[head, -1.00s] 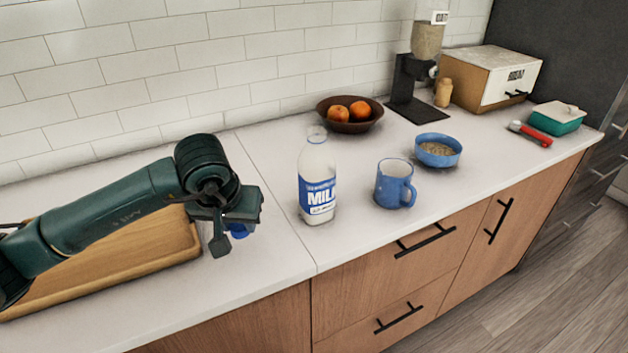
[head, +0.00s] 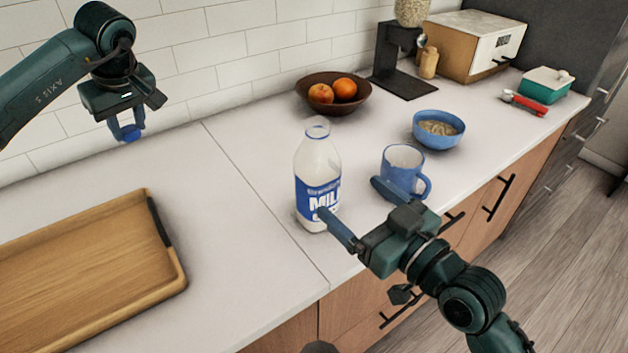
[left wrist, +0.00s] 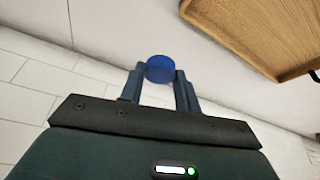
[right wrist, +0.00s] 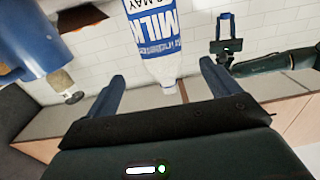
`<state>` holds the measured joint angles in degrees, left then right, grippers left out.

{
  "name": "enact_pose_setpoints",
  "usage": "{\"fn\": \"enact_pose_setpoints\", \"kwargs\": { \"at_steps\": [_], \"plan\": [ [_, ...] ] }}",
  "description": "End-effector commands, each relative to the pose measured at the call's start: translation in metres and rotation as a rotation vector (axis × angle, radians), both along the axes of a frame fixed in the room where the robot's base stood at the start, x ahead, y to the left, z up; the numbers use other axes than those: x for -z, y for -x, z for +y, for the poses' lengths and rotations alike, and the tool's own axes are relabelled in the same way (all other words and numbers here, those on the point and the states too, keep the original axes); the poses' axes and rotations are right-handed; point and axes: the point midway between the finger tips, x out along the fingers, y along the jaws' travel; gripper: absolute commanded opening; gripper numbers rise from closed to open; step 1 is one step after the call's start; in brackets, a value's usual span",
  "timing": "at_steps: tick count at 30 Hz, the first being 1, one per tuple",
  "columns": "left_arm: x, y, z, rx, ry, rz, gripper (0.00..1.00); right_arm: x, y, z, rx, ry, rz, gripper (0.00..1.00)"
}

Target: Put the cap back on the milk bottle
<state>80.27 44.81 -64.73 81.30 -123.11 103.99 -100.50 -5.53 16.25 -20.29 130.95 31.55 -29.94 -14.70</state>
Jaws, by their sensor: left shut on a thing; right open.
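The milk bottle (head: 318,178) stands upright and uncapped on the counter in the head view, with its blue-and-white label facing me. It also shows in the right wrist view (right wrist: 155,40), ahead of and between the open fingers. My left gripper (head: 122,122) is shut on the blue cap (head: 131,133) and holds it up in the air, left of the bottle. The cap (left wrist: 160,69) is between the fingertips in the left wrist view. My right gripper (head: 352,215) is open, with its fingers pointing at the bottle's lower part; whether they touch it I cannot tell.
A blue mug (head: 403,172) stands close behind the right gripper. A blue bowl (head: 438,130) of cereal and a brown bowl (head: 333,92) with oranges are further back. A wooden tray (head: 85,265) lies front left. The counter between tray and bottle is clear.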

Motion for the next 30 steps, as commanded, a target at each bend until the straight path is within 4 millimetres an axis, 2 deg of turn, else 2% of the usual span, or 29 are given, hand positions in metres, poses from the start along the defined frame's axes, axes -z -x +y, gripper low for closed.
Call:
{"fn": "enact_pose_setpoints", "kwargs": {
  "at_steps": [5, 16, 30],
  "plan": [
    [-0.001, 0.000, 0.000, 0.002, 0.000, 0.000, 0.12, 0.000, -0.005, 0.003, 0.002, -0.002, 0.001, 0.88],
    [-0.010, 0.000, 0.000, 0.003, -0.001, 0.000, 0.12, 0.000, -0.050, 0.039, 0.002, -0.002, 0.002, 0.88],
    [-0.012, 0.000, 0.000, 0.003, -0.001, 0.000, 0.12, 0.001, -0.058, 0.045, 0.002, -0.001, 0.002, 0.88]
  ]
}}
